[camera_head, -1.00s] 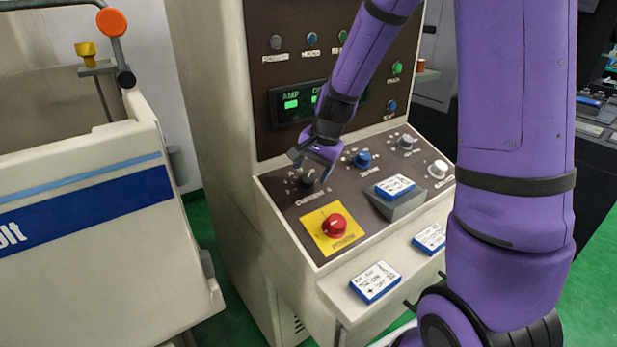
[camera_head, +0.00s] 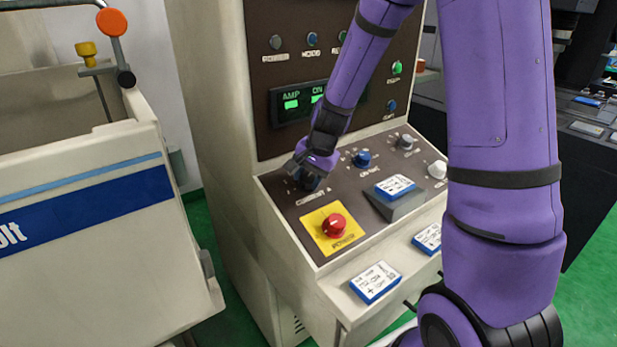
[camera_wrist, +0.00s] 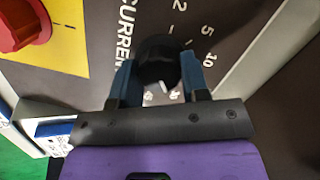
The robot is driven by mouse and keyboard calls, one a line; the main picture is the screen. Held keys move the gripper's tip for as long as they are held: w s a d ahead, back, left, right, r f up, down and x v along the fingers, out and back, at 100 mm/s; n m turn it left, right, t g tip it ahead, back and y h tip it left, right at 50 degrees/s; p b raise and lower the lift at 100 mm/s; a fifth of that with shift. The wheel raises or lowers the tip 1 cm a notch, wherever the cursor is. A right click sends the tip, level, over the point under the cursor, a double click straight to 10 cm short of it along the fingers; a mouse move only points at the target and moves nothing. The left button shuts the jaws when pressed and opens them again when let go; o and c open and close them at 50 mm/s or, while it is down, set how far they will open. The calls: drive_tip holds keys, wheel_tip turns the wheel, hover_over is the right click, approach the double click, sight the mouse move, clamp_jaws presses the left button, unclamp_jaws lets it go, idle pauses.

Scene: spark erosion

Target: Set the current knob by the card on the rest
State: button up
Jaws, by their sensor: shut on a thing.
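The black current knob (camera_wrist: 158,62) is at the left of the sloped panel, under the scale marks 2, 5 and 10 in the wrist view. My gripper (camera_head: 308,176) is shut on it, with one blue fingertip on each side of the knob. A small white mark shows on the knob's side nearest my gripper. In the head view my gripper mostly hides the knob. The card (camera_head: 395,187) lies on the grey wedge-shaped rest (camera_head: 402,205) on the panel. It is white with a blue edge, and its writing is too small to read.
The red power knob (camera_head: 334,225) on its yellow plate is close in front of the current knob. A blue knob (camera_head: 362,159) is to the right. Two more cards, front (camera_head: 375,283) and right (camera_head: 428,238), lie on the ledge. A green-lit display (camera_head: 291,104) is above.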

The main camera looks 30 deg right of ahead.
drive_tip(key=shift+n, duration=0.3)
drive_tip(key=n, duration=0.4)
drive_tip(key=shift+n+g+h, duration=0.3)
drive_tip(key=shift+g+h, duration=0.1)
drive_tip(key=n, duration=0.5)
drive_tip(key=shift+a+h, duration=0.1)
drive_tip(key=shift+h, duration=0.3)
drive_tip(key=n, duration=0.5)
drive_tip(key=shift+n+h, duration=0.3)
drive_tip(key=shift+h, duration=0.1)
drive_tip(key=n, duration=0.4)
drive_tip(key=shift+a+n+t+h, duration=0.1)
drive_tip(key=shift+n+t+h, duration=0.2)
drive_tip(key=shift+n+h, duration=0.1)
drive_tip(key=o, duration=0.9)
drive_tip(key=shift+o, duration=0.2)
